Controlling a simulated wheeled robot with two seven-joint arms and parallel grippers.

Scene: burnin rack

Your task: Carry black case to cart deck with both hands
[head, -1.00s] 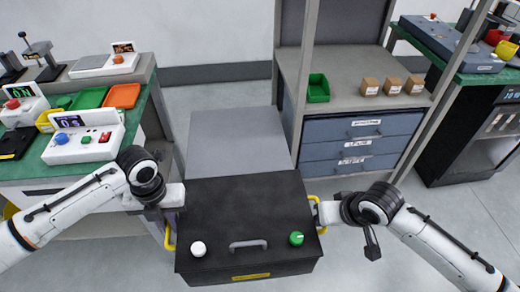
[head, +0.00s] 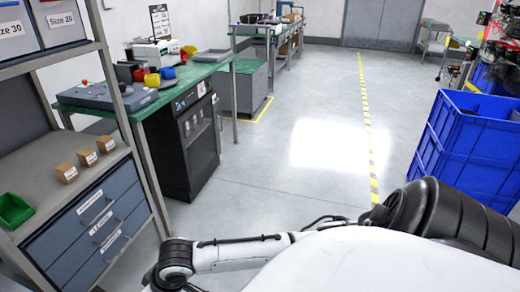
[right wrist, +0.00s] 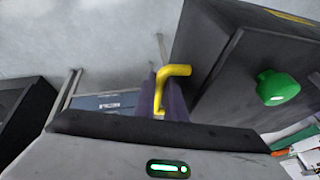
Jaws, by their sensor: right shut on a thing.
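The black case (right wrist: 245,65) fills the upper right of the right wrist view and appears tilted there. It has a green knob (right wrist: 278,88) and a yellow side handle (right wrist: 176,71). My right gripper (right wrist: 163,100) is shut on this yellow handle, beside the case. My left gripper and the other handle are out of view. I cannot make out the cart deck in either current view.
A shelf unit with blue-grey drawers (head: 98,222) stands at the left. Beyond it is a green-topped bench (head: 160,92) with a black cabinet (head: 190,140) under it. Blue crates (head: 465,150) stand at the right.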

